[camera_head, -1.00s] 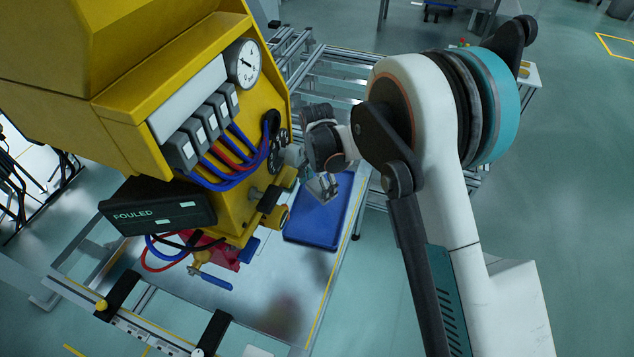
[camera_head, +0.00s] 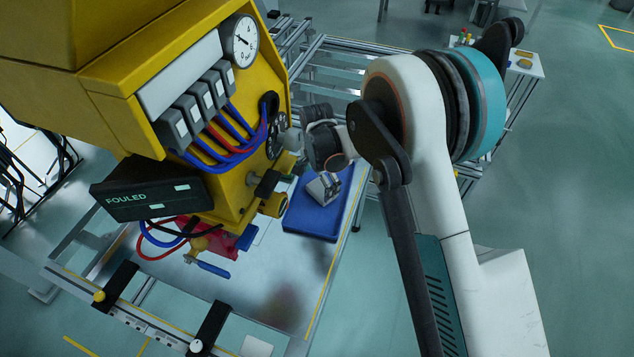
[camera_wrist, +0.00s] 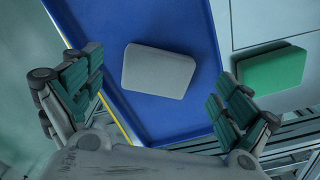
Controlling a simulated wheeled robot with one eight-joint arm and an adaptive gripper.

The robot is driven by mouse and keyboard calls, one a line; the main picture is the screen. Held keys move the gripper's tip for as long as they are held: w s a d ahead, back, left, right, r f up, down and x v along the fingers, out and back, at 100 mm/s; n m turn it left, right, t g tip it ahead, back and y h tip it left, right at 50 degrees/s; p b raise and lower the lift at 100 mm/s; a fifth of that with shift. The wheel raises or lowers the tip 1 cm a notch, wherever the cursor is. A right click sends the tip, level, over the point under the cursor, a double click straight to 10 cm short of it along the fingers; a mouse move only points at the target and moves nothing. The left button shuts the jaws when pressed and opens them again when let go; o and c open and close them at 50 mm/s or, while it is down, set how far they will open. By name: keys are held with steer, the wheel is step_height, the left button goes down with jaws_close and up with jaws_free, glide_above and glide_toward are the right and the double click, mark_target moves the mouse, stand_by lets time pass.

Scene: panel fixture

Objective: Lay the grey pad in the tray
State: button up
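The grey pad (camera_wrist: 158,71) is a rounded light-grey block lying inside the blue tray (camera_wrist: 150,120) in the wrist view. My gripper (camera_wrist: 163,105) is open, its two green-padded fingers spread wide apart on either side of the pad, with no contact visible. In the head view, my gripper (camera_head: 323,190) is over the blue tray (camera_head: 308,222), which sits on the metal table beside the yellow panel housing.
A green block (camera_wrist: 272,70) lies to the right of the tray in the wrist view. The yellow housing (camera_head: 230,190) with its gauge, hoses and valves stands close to the left of my gripper. The metal tabletop (camera_head: 275,285) in front of the tray is mostly clear.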

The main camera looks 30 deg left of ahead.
steer(key=shift+r, duration=0.1)
step_height(320, 180, up, 12)
stand_by(0.7)
